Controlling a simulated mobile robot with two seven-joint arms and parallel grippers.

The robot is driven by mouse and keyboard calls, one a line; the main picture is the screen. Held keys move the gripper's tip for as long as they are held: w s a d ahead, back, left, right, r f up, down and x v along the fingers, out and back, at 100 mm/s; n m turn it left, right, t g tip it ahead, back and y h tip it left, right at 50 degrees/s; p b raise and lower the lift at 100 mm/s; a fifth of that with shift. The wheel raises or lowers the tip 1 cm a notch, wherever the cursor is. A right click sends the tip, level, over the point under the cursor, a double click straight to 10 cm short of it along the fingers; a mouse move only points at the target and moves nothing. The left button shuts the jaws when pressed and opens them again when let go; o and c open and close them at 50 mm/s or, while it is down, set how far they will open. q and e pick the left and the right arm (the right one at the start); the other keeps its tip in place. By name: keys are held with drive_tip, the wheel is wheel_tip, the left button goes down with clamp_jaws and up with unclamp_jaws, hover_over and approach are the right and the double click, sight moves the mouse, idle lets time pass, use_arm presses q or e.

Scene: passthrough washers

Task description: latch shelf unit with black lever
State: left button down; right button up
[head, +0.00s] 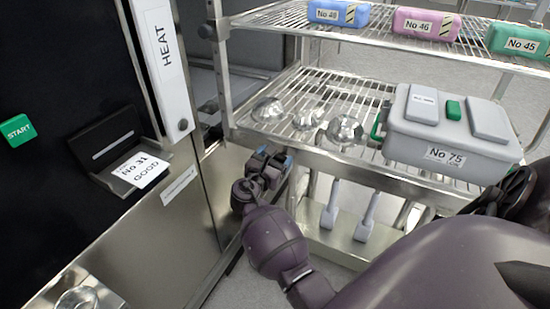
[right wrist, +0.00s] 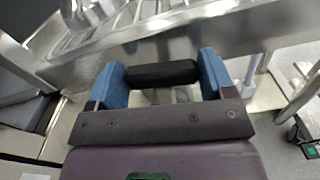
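The shelf unit is a chrome wire rack (head: 385,172) right of the steel machine; its metal edge (right wrist: 190,38) crosses the right wrist view. My right gripper (head: 272,160) is at the rack's near left corner, below the lower shelf's edge. In the right wrist view, the black lever (right wrist: 163,73) lies crosswise between my right gripper's blue fingertips (right wrist: 165,75). Its two ends meet the fingers' inner faces, and the fingers stand wide apart on it. The lever's mount is hidden. My left gripper is not in view.
Colored boxes (head: 427,24) are on the upper one. The machine's steel front (head: 170,225) is close left of my right arm. White-handled tools (head: 367,218) stand below.

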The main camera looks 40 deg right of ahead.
drive_tip(key=c, duration=0.9)
drive_tip(key=shift+s+d+f+m, duration=0.15)
drive_tip(key=shift+s+m, duration=0.15)
drive_tip(key=shift+m, duration=0.2)
drive_tip(key=shift+s+d+f+m, duration=0.1)
drive_tip(key=shift+s+m, duration=0.2)
drive_tip(key=shift+m, duration=0.2)
drive_tip(key=m, duration=0.1)
drive_tip(key=s+m, duration=0.1)
drive_tip(key=shift+s+d+f+m+b, duration=0.1)
drive_tip(key=shift+d+f+m+b, duration=0.1)
drive_tip(key=shift+f+m+b, duration=0.15)
drive_tip(key=shift+s+d+m, duration=0.1)
drive_tip(key=shift+s+m, duration=0.1)
drive_tip(key=shift+m, duration=0.25)
drive_tip(key=o, duration=1.3)
drive_tip(key=v, duration=1)
drive_tip(key=shift+s+a, duration=0.15)
drive_tip(key=shift+a, duration=0.2)
